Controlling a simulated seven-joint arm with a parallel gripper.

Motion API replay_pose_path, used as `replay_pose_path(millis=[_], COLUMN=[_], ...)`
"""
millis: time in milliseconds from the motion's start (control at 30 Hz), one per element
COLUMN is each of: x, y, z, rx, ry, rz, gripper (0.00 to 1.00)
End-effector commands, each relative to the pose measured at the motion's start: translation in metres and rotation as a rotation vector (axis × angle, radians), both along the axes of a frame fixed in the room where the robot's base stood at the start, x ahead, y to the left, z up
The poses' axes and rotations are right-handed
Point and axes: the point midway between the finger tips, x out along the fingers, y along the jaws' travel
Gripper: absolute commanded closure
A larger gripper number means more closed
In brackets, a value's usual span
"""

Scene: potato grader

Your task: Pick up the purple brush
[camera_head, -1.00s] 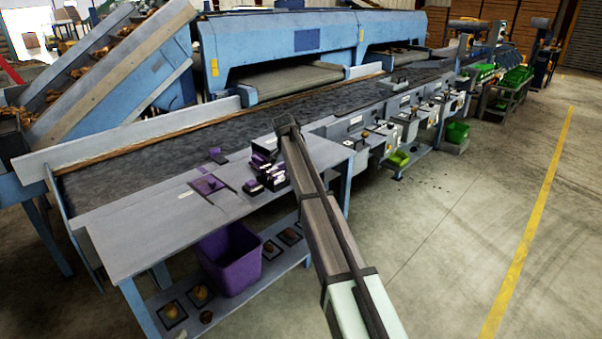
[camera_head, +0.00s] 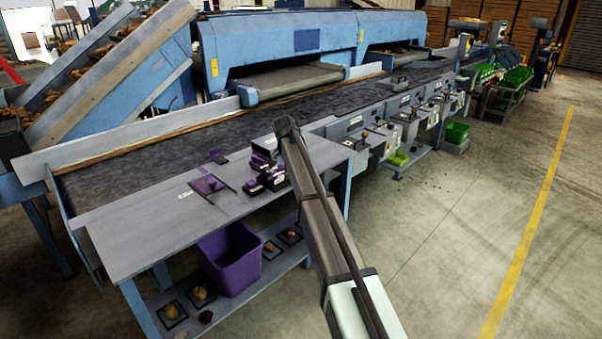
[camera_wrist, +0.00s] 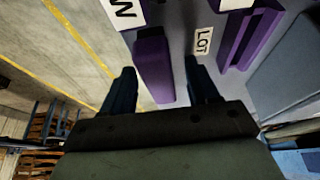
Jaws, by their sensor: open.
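In the wrist view my gripper (camera_wrist: 160,66) is open, with its two dark fingers apart. A long purple block-like thing (camera_wrist: 152,62), which may be the purple brush, shows between the fingertips; I see no bristles and cannot tell its height relative to them. Another purple piece with a slot (camera_wrist: 247,38) lies to the right of the right finger. In the head view a cluster of purple and dark things (camera_head: 268,180) sits on the grey table (camera_head: 150,228), just left of my forearm. My gripper is not clearly visible there, and I cannot single out the brush.
White labels, one reading "LOT" (camera_wrist: 203,40), are close to the fingers. A purple bin (camera_head: 230,262) stands on the lower shelf. The dark conveyor (camera_head: 200,140) runs behind the table. The table's front left is clear.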

Motion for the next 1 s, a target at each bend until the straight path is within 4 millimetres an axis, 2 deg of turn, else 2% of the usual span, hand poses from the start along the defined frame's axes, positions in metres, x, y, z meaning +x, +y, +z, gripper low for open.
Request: replay_pose_path(millis=[133,700,1000], x=[0.0,0.0001,0.0004], y=[0.0,0.0001,0.0001], z=[0.0,0.0002,0.0047], rx=[0.0,0.0,0.0], ry=[0.0,0.0,-0.001], rz=[0.0,0.0,0.0], gripper=[0.42,0.97,0.97])
